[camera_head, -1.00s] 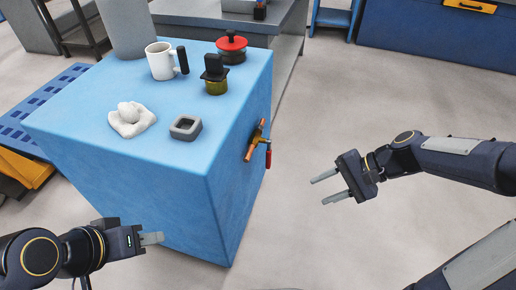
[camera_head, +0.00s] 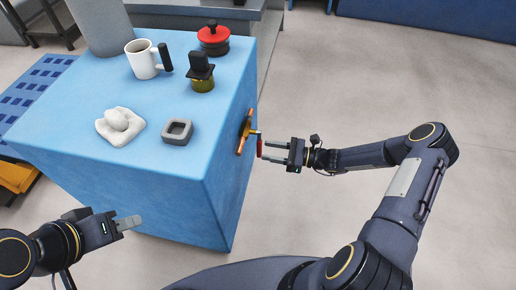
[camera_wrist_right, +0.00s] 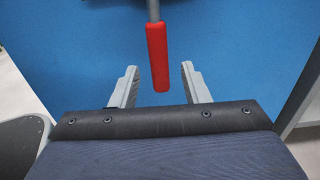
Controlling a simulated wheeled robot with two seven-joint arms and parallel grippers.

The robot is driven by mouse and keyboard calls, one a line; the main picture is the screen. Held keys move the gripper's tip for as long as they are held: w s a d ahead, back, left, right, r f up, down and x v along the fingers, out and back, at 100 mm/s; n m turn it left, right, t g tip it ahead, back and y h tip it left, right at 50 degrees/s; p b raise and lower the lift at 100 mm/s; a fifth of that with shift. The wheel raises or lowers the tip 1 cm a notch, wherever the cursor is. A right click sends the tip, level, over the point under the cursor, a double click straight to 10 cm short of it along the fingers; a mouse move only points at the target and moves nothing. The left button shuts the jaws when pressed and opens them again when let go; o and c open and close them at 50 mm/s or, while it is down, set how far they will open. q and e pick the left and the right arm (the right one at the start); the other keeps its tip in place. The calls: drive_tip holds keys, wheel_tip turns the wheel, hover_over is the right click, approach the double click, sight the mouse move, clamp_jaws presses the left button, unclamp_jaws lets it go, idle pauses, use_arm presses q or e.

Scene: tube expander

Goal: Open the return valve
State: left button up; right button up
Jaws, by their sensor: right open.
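The valve, a copper pipe piece (camera_head: 244,133), sits on the right side face of the blue block. Its red-sleeved handle (camera_head: 259,148) hangs down; it also shows in the right wrist view (camera_wrist_right: 158,58). My right gripper (camera_head: 268,151) is open at the handle. In the right wrist view its two fingers (camera_wrist_right: 158,88) stand apart, one on each side of the handle's lower end, with gaps on both sides. My left gripper (camera_head: 130,222) is in front of the block's lower left, away from the valve; whether its fingers are apart is unclear.
The blue block (camera_head: 110,175) carries a white mug (camera_head: 143,60), a red-topped pot (camera_head: 213,40), a black-and-yellow piece (camera_head: 202,84), a grey square ring (camera_head: 177,132) and a white lump (camera_head: 119,125). Open floor (camera_head: 400,90) lies to the right.

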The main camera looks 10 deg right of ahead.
sight(259, 149)
drive_tip(key=shift+b+x, duration=0.3)
drive_tip(key=shift+x, duration=1.9)
clamp_jaws()
